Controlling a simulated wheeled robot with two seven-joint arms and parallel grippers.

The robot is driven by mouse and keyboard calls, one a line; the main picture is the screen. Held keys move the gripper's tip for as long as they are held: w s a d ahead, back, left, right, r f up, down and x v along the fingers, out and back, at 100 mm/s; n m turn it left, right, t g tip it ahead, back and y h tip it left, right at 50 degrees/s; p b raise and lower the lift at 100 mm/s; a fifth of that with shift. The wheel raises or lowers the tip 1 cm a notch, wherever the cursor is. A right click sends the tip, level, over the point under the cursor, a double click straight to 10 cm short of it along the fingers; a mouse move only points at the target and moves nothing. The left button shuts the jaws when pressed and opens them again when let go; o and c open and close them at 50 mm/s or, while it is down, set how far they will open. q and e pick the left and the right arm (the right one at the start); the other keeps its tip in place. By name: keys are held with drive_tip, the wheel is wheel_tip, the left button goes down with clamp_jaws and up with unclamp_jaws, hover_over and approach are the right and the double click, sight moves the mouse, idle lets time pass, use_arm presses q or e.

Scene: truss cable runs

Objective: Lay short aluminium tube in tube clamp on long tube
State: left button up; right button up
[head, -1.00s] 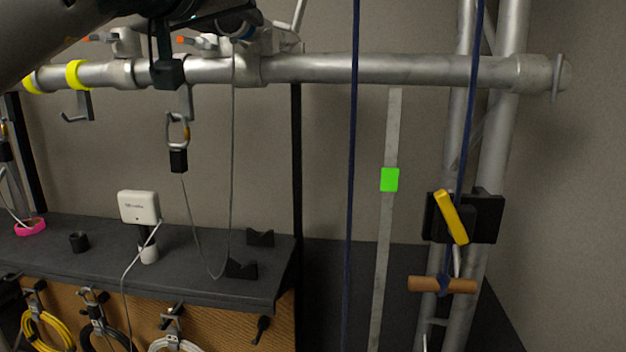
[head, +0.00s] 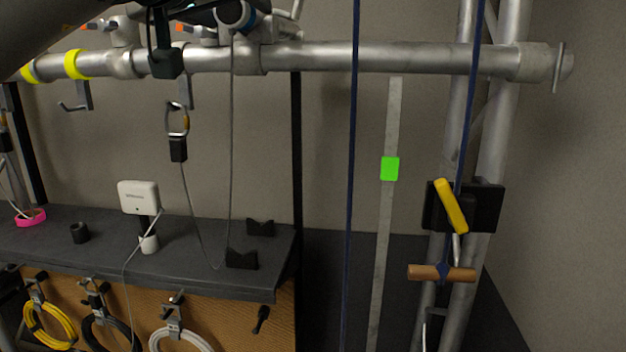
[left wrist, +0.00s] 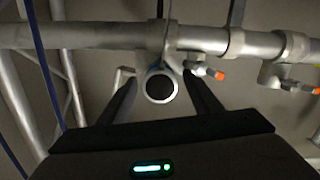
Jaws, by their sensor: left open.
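The long tube (head: 400,58) runs level across the upper head view and also shows in the left wrist view (left wrist: 90,36). The short aluminium tube shows end-on as a round rim with a dark bore (left wrist: 161,87) in the left wrist view. In the head view its end (head: 234,15) is just above the long tube, at a tube clamp (head: 258,32). I cannot tell how fully it sits in that clamp. My left gripper (left wrist: 160,80) is open, one dark finger on each side of the short tube's end. My right gripper is not in view.
Orange-tipped clamps (left wrist: 210,72) sit along the long tube. A thin cable, a carabiner (head: 178,120) and hooks hang below it. Blue ropes (head: 352,180) hang in front, right of centre. A dark shelf (head: 200,265) holds a white box (head: 138,197). An upright truss (head: 492,150) stands at right.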

use_arm(q)
drive_tip(key=shift+s, duration=0.1)
drive_tip(key=shift+s+a+b, duration=0.1)
drive_tip(key=shift+s+b, duration=0.4)
drive_tip(key=shift+s, duration=0.05)
drive_tip(key=s+a+r+b, duration=0.1)
drive_tip(key=s+b, duration=0.5)
drive_tip(key=s, duration=1)
drive_tip(key=shift+a+r+b, duration=0.15)
drive_tip(key=shift+a+b, duration=0.2)
drive_tip(key=shift+a, duration=0.4)
drive_tip(key=shift+w, duration=0.1)
